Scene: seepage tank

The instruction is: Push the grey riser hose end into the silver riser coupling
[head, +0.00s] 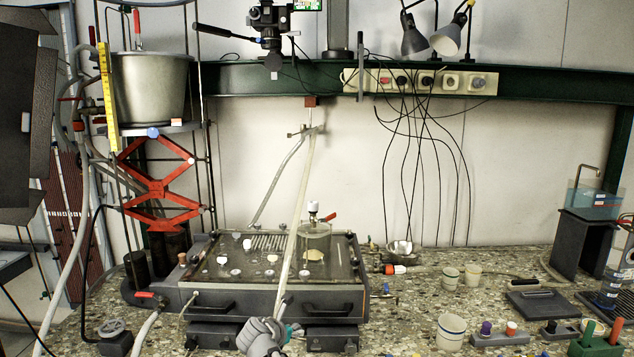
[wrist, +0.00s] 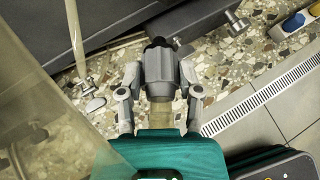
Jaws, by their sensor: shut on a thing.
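My gripper (head: 268,335) is at the front of the grey tank, low down at its drawers. A pale riser hose (head: 292,235) hangs from a clamp and its lower end runs into my gripper, which is closed on it. I cannot pick out the silver riser coupling with certainty. A small silver fitting (wrist: 236,21) shows to the upper right, apart from the fingers.
The tank (head: 270,296) has handled drawers close behind my gripper. A wide translucent tube (wrist: 45,115) fills the left of the wrist view. White cups (head: 450,330) stand on the speckled counter to the right. A grate (wrist: 265,92) runs along the floor below the counter edge.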

